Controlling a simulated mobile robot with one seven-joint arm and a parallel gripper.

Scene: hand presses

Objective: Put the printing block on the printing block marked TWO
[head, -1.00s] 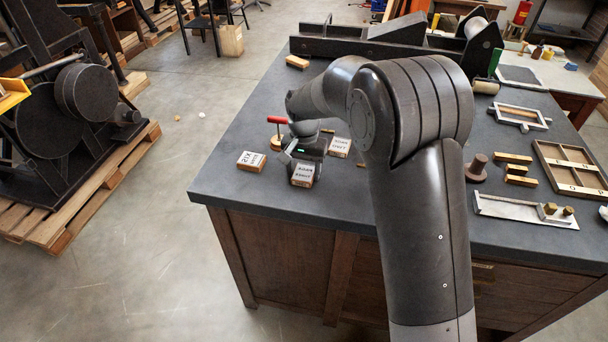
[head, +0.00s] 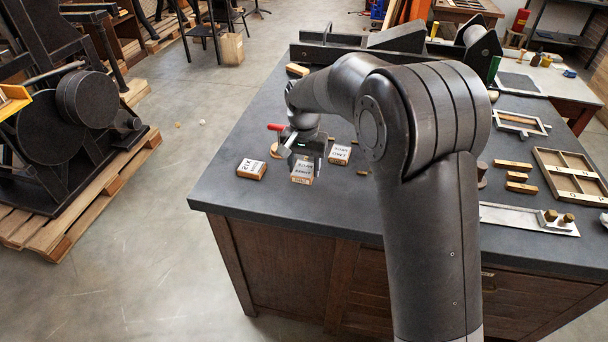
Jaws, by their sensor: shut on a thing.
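My gripper (head: 304,160) is over the left part of the dark worktop (head: 225,196), shut on a small wooden printing block (head: 302,174) with a pale lettered top. The block appears level and a little above the worktop. A block that seems marked SIX (head: 251,169) lies to its left. Another lettered block (head: 340,155) lies to its right, close to my gripper. Its lettering is too small to read, and I cannot make out TWO on any block. My gripper's fingers are partly hidden by its body.
A red-handled tool (head: 276,128) stands just behind my gripper on the left. A small wooden block (head: 297,69) lies farther back. A long dark press (head: 365,48) fills the back edge. A wooden tray (head: 573,171) lies right. The worktop's front left is clear.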

